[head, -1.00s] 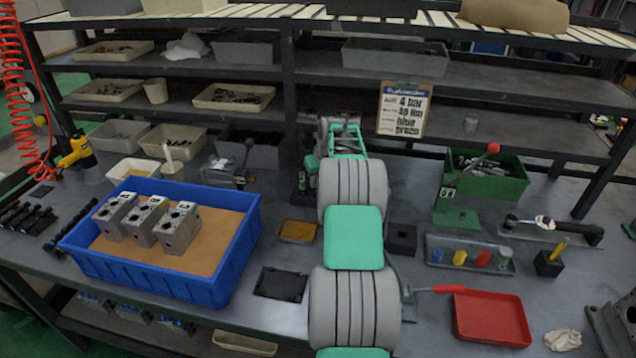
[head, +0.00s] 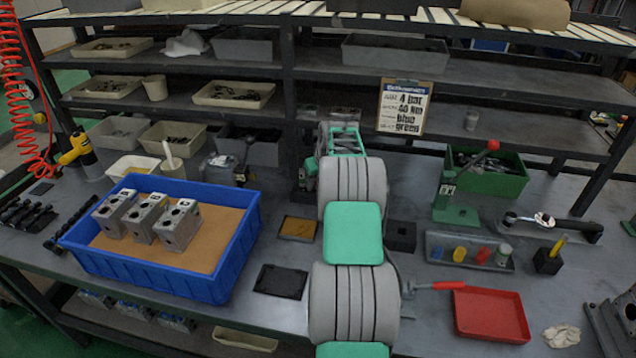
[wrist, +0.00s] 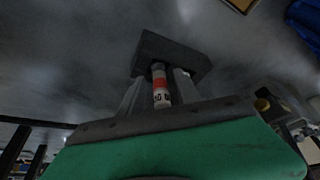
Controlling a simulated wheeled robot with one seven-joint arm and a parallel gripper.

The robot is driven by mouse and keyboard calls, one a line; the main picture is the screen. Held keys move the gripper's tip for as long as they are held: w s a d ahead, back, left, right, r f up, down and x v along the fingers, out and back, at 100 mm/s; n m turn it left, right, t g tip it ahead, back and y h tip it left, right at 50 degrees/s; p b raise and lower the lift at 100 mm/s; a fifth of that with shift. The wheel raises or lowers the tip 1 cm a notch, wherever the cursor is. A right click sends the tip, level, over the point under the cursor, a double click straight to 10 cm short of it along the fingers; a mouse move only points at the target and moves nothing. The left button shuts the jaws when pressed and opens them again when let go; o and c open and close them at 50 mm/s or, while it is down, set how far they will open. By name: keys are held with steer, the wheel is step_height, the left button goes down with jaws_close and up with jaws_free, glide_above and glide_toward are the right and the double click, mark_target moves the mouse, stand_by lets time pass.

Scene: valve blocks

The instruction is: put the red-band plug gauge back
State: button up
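In the wrist view, the red-band plug gauge (wrist: 161,86) stands between the two fingers of my gripper (wrist: 160,88). It has a red band, white parts with dark lettering and a dark far end. The fingers lie close along both sides of it and look shut on it. A dark block (wrist: 172,50) is just beyond the fingertips, where the gauge's far end meets or overlaps it. I cannot tell how deep the gauge sits in it. In the head view, my arm hides the gripper and the gauge. A black block (head: 401,236) stands right of my arm.
A blue bin (head: 215,290) with three metal valve blocks (head: 147,219) stands left. Right are a grey tray (head: 469,262) of coloured pieces, a red tray (head: 491,315), a green press (head: 457,212) and a black stand (head: 547,262). A tan pad (head: 298,228) lies left of my arm.

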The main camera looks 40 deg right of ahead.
steer(key=b+v, duration=0.1)
steer(key=v, duration=1.1)
steer(key=a+r+n, duration=0.1)
steer(key=a+r, duration=0.3)
steer(key=a, duration=1.4)
steer(key=s+a+f+n, duration=0.1)
steer(key=s+a+f, duration=0.2)
steer(key=s+a, duration=0.8)
steer(key=s+a+f+n+g+y, duration=0.1)
steer(key=s+a+f, duration=0.1)
steer(key=s+a, duration=0.9)
steer(key=shift+a+f, duration=0.4)
steer(key=shift+a, duration=0.05)
